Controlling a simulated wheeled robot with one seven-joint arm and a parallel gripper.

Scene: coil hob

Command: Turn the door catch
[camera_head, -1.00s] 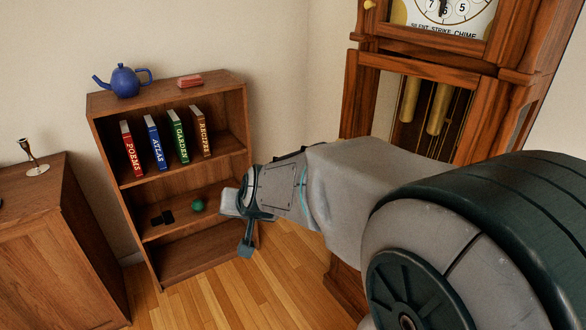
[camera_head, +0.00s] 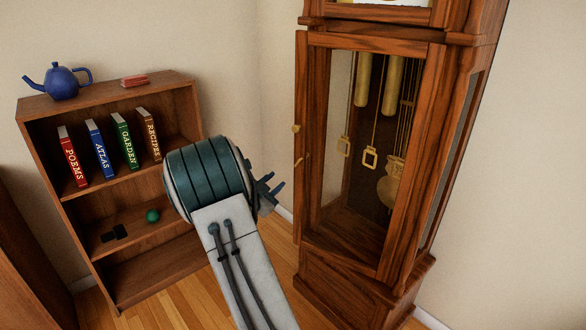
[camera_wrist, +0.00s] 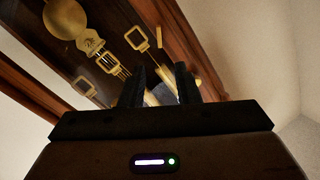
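The tall wooden clock case (camera_head: 312,75) stands right of centre in the head view, with its glazed trunk door closed. Two small brass pieces sit on the door's left edge: an upper knob (camera_head: 296,128) and a lower, slanted piece (camera_head: 299,161). I cannot tell for certain which is the catch. My gripper (camera_head: 274,184) is left of and below them, apart from the door, with its fingers spread. In the wrist view my gripper (camera_wrist: 160,74) points at the clock, and a brass bit shows by the right finger. Nothing is clearly held.
Inside the case hang brass weights (camera_head: 363,80) and a pendulum (camera_head: 390,188). A bookshelf (camera_head: 100,98) with several books, a blue teapot (camera_head: 64,84) and a green ball (camera_head: 153,216) stands left of my arm. Some floor shows between shelf and clock.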

